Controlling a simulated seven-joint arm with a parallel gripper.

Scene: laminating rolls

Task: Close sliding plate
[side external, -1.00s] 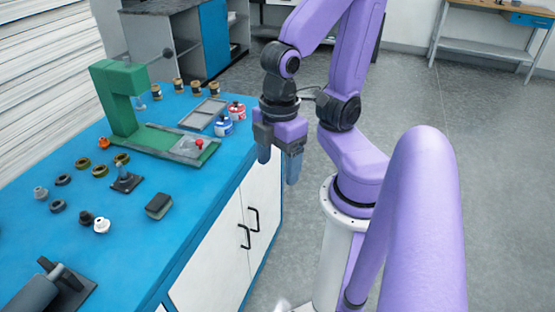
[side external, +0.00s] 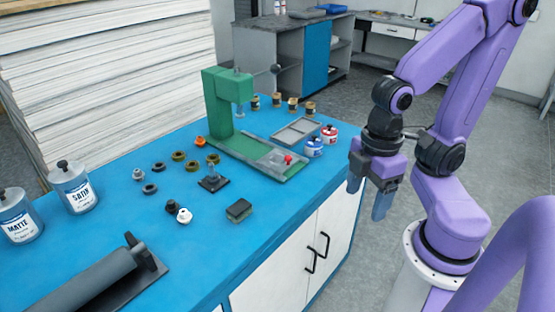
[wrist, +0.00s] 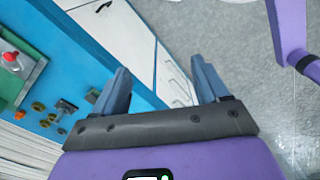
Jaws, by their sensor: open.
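A green C-shaped press (side external: 220,105) stands on the blue table, its long green base reaching toward the table's front edge. A grey sliding plate (side external: 268,157) with a red knob (side external: 288,159) lies on the front end of that base. The red knob also shows at the left edge of the wrist view (wrist: 11,57). My gripper (side external: 368,199) is off the table's right side, pointing down, apart from the press and plate. In the wrist view its two blue-grey fingers (wrist: 160,70) are spread with nothing between them.
Blue and red jars (side external: 314,147) and a grey tray (side external: 297,130) stand right of the press. Small rings, a black stand (side external: 213,180) and a dark block (side external: 239,210) lie in front. A roller (side external: 90,280) and two cans (side external: 74,187) are at left.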

